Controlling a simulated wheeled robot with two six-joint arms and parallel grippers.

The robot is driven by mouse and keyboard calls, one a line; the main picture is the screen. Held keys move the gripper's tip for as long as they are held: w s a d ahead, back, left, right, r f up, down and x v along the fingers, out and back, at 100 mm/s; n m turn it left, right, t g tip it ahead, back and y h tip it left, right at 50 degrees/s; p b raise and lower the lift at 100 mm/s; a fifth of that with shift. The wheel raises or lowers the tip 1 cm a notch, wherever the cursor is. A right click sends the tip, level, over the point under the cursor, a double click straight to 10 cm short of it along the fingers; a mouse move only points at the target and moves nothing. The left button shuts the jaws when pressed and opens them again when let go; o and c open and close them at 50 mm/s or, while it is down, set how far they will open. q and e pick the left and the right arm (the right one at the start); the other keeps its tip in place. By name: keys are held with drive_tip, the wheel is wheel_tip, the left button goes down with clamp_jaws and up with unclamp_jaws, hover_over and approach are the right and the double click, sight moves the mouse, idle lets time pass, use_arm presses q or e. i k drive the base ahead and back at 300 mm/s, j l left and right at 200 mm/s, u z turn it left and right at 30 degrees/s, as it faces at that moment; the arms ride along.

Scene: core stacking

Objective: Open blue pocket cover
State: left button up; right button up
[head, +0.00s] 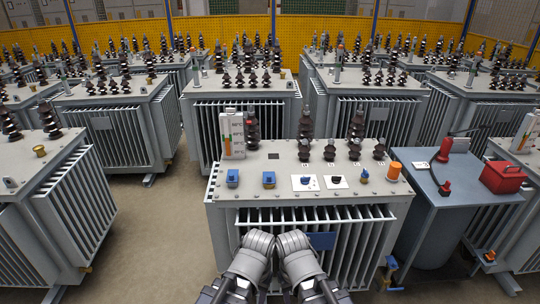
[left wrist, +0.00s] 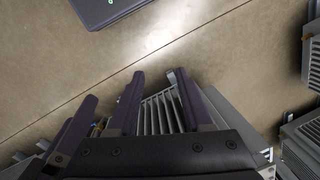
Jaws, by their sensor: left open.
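Two small blue box-like pieces sit on the top plate of the nearest transformer (head: 380,220): a left one (head: 232,177) and a right one (head: 269,179). A blue knob (head: 306,181) sits on a white plate to their right. A blue panel (head: 321,241) shows on the front face. I cannot tell which is the pocket cover, or whether any is open. My two arms come up at the bottom middle of the head view, before the front; both grippers are hidden there. My left gripper (left wrist: 158,82) shows in the left wrist view, open, with dark purple fingers and nothing visibly held.
A grey-blue table (head: 425,182) on the right carries a red box (head: 502,177) and red tools. Tall dark insulators and a white gauge panel (head: 233,134) rise from the nearest transformer. More transformers stand around. Bare floor (head: 150,240) lies to the left.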

sight(268, 177)
drive_tip(key=i+l+u, duration=0.1)
drive_tip(key=i, duration=1.1)
